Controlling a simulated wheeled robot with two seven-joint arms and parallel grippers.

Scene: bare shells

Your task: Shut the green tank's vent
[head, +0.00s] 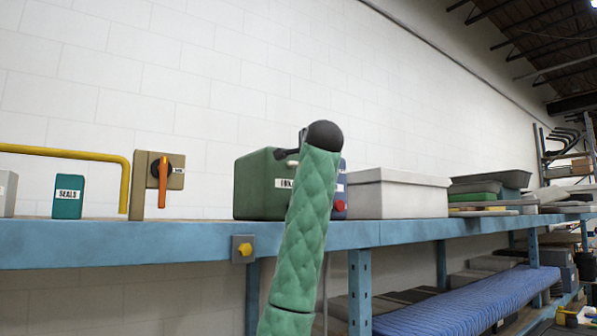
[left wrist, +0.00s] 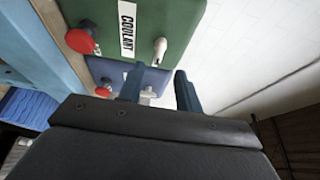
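The green tank (head: 262,185) stands on the blue shelf in the head view, its right part hidden by my green-sleeved arm. In the left wrist view the green tank (left wrist: 165,18) carries a COOLANT label, a red knob (left wrist: 80,40) and a white lever (left wrist: 160,48). I cannot tell from these frames whether the vent is open. My left gripper (left wrist: 160,78) is open, its two dark fingers apart and empty. The white lever lies just beyond the gap between the fingertips, apparently untouched. In the head view this gripper is hidden behind my arm. My right gripper is not in view.
A blue tank (left wrist: 155,82) with its own red knob and pale lever stands close beside the green one. A grey box (head: 395,195) is to its right. An orange-handled switch box (head: 150,185), a SEALS box (head: 68,197) and a yellow pipe (head: 75,153) are left. Shelf between is clear.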

